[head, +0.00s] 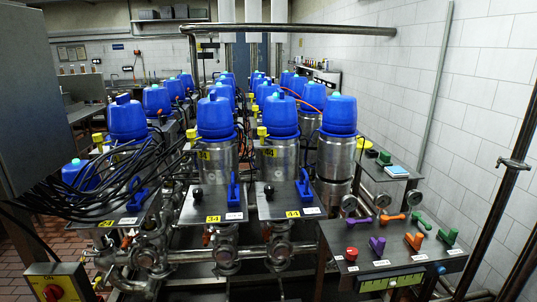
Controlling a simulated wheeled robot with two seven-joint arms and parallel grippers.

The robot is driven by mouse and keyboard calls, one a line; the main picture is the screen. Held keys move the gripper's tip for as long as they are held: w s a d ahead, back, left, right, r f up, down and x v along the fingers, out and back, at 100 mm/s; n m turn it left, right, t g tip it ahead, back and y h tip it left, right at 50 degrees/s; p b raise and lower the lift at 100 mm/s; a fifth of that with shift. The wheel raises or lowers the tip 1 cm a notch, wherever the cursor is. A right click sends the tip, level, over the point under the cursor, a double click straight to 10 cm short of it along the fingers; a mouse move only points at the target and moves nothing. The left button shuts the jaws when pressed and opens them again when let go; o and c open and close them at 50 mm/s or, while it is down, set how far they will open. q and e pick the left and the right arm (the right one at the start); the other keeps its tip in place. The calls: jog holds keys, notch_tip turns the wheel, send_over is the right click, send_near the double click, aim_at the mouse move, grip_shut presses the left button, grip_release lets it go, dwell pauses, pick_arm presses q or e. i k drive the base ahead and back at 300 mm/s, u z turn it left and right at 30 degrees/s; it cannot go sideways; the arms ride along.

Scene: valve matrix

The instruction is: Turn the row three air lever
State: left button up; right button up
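A dark sloped panel (336,240) at the lower right carries coloured levers. White labels lie beside the nearer ones, too small to read. Blue levers (234,192) also stand on metal plates in front of the valves, with another on the plate labelled 44 (304,190). I cannot tell which lever is the row three air lever. Neither of my grippers is in view.
Blue-capped steel valves (339,150) stand in rows receding to the back. Black cables (85,180) bundle at the left. A red knob (351,253) sits on the panel. A yellow switch box (55,286) is at the lower left. A dark pipe (505,180) slants at the right.

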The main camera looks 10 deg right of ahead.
aim_at(384, 219)
jog(key=u, duration=1.6)
jog(key=k, duration=0.85)
jog(key=z, duration=1.75)
jog(key=i, duration=0.5)
